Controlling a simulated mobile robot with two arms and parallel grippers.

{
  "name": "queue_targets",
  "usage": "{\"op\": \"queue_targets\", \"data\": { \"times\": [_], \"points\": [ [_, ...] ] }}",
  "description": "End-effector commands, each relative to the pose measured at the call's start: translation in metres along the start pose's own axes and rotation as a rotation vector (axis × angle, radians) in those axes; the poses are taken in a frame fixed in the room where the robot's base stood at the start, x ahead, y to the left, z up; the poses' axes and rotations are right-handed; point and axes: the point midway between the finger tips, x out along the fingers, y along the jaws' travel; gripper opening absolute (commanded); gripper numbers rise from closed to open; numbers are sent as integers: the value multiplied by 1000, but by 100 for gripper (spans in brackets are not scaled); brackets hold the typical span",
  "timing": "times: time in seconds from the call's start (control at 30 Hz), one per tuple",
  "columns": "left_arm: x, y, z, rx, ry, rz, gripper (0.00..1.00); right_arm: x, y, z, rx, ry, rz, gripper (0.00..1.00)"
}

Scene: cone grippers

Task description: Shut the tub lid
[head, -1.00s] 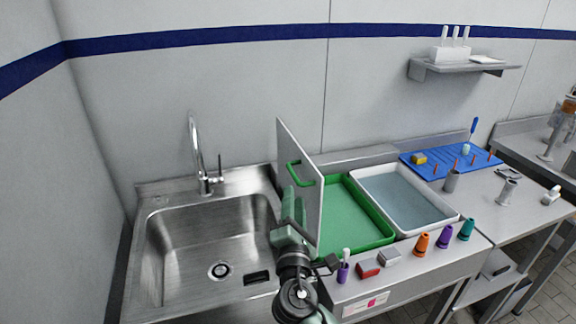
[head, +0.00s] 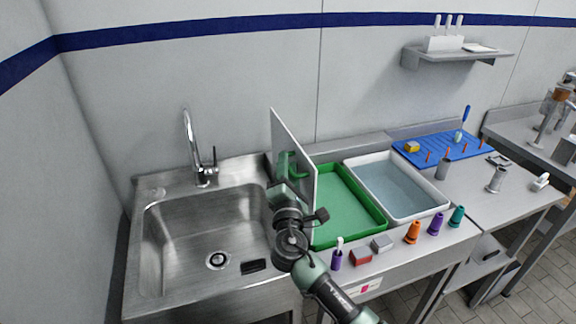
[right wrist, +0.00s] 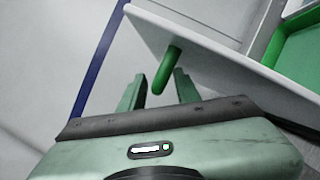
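The green tub (head: 372,203) stands on the counter to the right of the sink. Its lid (head: 283,133) is a thin white panel standing upright at the tub's left side, so the tub is open. A green bar handle (head: 284,160) is on the lid's face towards the sink. My right gripper (head: 288,178) is at this handle, on the sink side. In the right wrist view the handle (right wrist: 167,70) lies between the two spread fingers (right wrist: 160,82), with gaps showing beside it. The lid (right wrist: 215,60) slants behind. My left gripper is not in view.
A white tray of bluish liquid (head: 405,185) stands right of the tub. A purple holder (head: 337,261), red block (head: 360,257), grey block (head: 382,243) and several coloured cones (head: 413,232) line the front edge. The sink (head: 205,240) is left, its tap (head: 189,140) behind.

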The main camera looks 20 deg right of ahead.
Motion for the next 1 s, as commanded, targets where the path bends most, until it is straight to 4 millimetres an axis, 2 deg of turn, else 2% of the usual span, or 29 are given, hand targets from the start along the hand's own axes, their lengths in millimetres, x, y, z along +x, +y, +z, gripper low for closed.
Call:
{"op": "queue_targets", "data": {
  "times": [0.03,0.07,0.1,0.17,1.0],
  "points": [
    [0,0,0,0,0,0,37,0,0,0,0,0,0,32],
    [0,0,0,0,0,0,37,0,0,0,0,0,0,27],
    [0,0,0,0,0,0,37,0,0,0,0,0,0,16],
    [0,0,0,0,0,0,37,0,0,0,0,0,0,0],
    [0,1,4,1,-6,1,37,-1,-1,0,0,1,-1,0]
  ]
}}
